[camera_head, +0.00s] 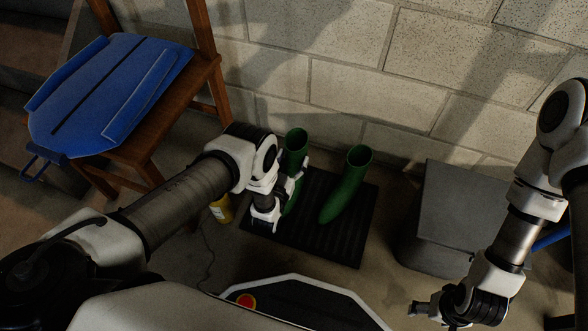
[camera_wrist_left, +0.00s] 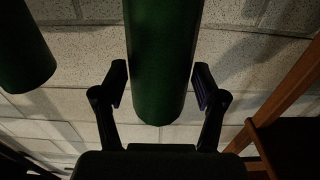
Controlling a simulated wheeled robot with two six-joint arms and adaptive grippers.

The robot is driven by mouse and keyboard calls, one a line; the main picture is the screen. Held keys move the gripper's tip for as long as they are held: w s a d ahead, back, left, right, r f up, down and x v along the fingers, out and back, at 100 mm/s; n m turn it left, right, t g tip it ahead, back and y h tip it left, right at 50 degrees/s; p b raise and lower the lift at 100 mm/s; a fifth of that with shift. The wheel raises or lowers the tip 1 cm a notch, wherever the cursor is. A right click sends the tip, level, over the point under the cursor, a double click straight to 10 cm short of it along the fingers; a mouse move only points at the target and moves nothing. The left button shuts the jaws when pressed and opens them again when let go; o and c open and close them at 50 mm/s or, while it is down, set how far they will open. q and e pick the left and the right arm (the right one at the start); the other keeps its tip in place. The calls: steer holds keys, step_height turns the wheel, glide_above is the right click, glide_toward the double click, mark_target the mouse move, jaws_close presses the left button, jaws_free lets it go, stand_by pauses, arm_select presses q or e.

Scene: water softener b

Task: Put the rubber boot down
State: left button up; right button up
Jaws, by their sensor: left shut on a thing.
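A green rubber boot (camera_head: 295,142) stands upright at the left of the black mat (camera_head: 345,240). My left gripper (camera_head: 297,168) is shut on this boot. In the left wrist view the boot's green shaft (camera_wrist_left: 162,60) lies between the two fingers of the left gripper (camera_wrist_left: 160,85). The arm hides its lower part, so I cannot tell whether its sole touches the mat. A second green boot (camera_head: 347,185) stands on the mat to the right, and also shows in the left wrist view (camera_wrist_left: 22,50). My right gripper (camera_head: 425,308) is low at the right, away from the boots.
A wooden chair (camera_head: 205,75) with a blue plastic piece (camera_head: 105,95) on it stands at the left. A yellow container (camera_head: 222,209) is beside the mat. A grey box (camera_head: 455,210) stands at the right. A block wall (camera_head: 400,70) closes the back.

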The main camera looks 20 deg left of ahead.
arm_select(q)
steer(key=shift+f, duration=0.95)
arm_select(e)
steer(key=shift+f, duration=0.55)
arm_select(q)
steer(key=shift+f+b, duration=0.2)
steer(key=shift+b, duration=0.1)
steer(key=o, duration=1.8)
steer(key=shift+o, duration=0.2)
steer(key=shift+r, duration=0.1)
arm_select(e)
steer(key=shift+f, duration=0.1)
